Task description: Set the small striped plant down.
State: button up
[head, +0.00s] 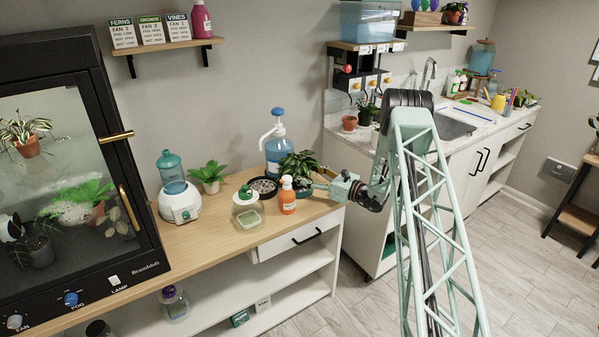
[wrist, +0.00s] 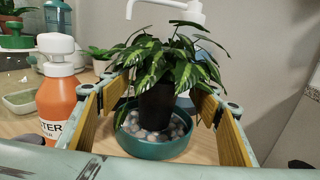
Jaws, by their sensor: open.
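A small plant with yellow-striped green leaves (head: 298,165) stands at the right end of the wooden counter. In the wrist view the same plant (wrist: 170,62) is upright in a black pot, its base in a green saucer (wrist: 150,149) of pebbles. My gripper (wrist: 165,108) is open, with one finger on each side of the pot; a gap shows between pot and fingers. Leaves hang over the finger tips and hide parts of them. In the head view my gripper (head: 318,184) reaches in from the right; the plant partly hides its tips.
An orange bottle (wrist: 62,100) stands close left of my gripper; it also shows in the head view (head: 287,198). A blue pump bottle (head: 277,150) stands behind the plant. A dark pebble tray (head: 264,187) lies to the left. A glass cabinet (head: 75,190) holds other plants.

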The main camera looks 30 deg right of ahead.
jog(key=v, duration=0.8)
jog(key=shift+s+d+p, duration=0.15)
jog(key=shift+s+p, duration=0.2)
jog(key=shift+r, duration=0.15)
